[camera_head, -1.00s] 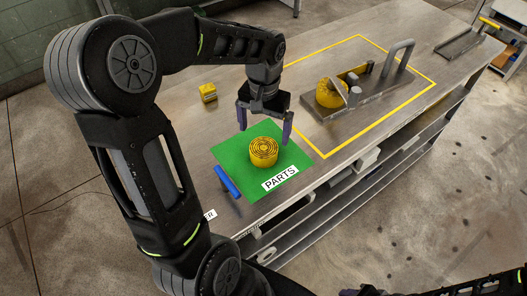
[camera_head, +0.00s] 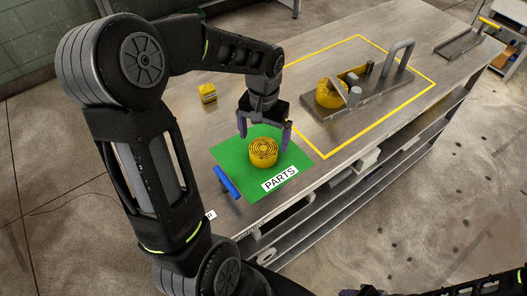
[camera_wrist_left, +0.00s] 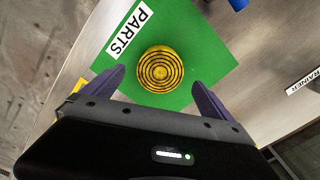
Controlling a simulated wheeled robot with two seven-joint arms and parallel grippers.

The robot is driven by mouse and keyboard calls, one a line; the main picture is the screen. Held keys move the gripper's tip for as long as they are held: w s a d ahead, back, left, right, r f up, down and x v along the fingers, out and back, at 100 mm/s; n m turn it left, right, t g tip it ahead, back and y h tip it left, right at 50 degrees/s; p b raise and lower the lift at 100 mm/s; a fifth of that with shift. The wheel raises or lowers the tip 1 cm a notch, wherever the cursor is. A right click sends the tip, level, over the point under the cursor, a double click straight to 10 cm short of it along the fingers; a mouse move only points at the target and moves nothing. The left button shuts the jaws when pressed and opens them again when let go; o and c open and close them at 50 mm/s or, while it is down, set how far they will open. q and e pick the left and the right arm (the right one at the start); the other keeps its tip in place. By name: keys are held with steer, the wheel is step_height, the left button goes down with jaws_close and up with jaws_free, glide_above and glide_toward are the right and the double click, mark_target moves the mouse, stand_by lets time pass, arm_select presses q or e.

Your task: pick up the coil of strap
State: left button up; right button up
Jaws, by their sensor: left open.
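The coil of strap (camera_head: 263,152) is a yellow roll with dark spiral lines, lying flat on the green parts mat (camera_head: 237,152). My left gripper (camera_head: 264,137) is open, with its two dark fingers spread above and just behind the coil. In the left wrist view the coil (camera_wrist_left: 160,69) lies ahead of the spread fingers (camera_wrist_left: 160,82), roughly centred between them, with nothing held. Of my right arm only a dark part shows at the bottom right of the head view; its jaws cannot be made out.
A blue bar (camera_head: 227,181) lies at the mat's left edge. A small yellow block (camera_head: 207,93) stands behind on the bench. A metal fixture (camera_head: 362,98) with another yellow roll (camera_head: 330,93) sits inside a yellow outline. The bench between the mat and the yellow block is clear.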

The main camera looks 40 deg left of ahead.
mark_target(264, 148)
arm_select(q)
steer(key=shift+f+p, duration=0.55)
steer(key=shift+f, duration=2.1)
steer(key=c, duration=1.5)
steer(key=shift+c, duration=0.2)
step_height(264, 148, up, 10)
steer(key=shift+r+b, duration=0.1)
steer(key=shift+b, duration=0.4)
